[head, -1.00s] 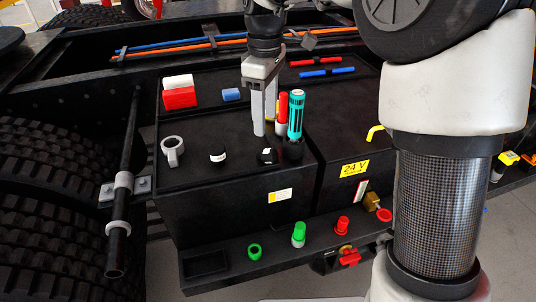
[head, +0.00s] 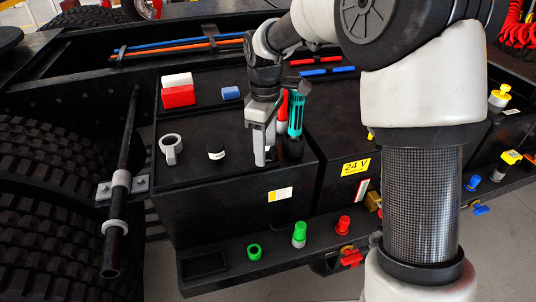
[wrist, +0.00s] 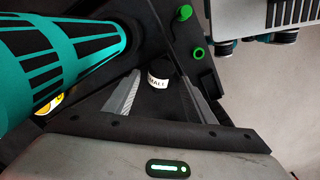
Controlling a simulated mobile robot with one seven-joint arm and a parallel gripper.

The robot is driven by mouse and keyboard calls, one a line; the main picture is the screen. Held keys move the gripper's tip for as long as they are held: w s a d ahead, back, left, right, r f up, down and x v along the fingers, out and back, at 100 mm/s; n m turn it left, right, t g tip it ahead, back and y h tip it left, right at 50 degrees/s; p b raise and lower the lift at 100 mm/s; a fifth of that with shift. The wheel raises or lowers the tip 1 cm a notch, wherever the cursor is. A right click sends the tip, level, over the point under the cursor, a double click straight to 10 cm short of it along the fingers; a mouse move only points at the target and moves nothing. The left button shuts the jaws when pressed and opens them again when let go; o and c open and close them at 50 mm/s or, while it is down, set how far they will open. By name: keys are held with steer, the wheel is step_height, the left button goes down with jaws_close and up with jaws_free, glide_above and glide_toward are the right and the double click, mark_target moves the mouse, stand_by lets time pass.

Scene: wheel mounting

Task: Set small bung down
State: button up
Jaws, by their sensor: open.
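A small black bung (wrist: 158,76) with a white label stands upright on the black box top, between the spread fingers of my gripper (wrist: 160,88) in the wrist view. Whether either finger touches it I cannot tell. In the head view my gripper (head: 265,157) is low over the front of the box top, and its fingers hide this bung. A second black bung (head: 216,149), also with a white label, stands upright to the left of my gripper.
A teal-and-black tool (head: 297,115) stands upright just right of my gripper, with a red-and-white item (head: 282,115) near it. Green caps (head: 299,232) sit on the lower ledge.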

steer(key=c, duration=1.2)
step_height(320, 180, up, 12)
steer(key=w+a+f+p, duration=0.1)
steer(key=w+p, duration=0.1)
steer(key=p, duration=0.4)
steer(key=w+a+f+p, duration=0.1)
steer(key=w+f+p, duration=0.1)
steer(key=w+a+f+p, duration=0.1)
steer(key=f+p, duration=0.1)
steer(key=w+a+f+p, duration=0.1)
steer(key=w+f+p, duration=0.1)
steer(key=shift+w+f, duration=0.3)
steer(key=shift+f, duration=2.05)
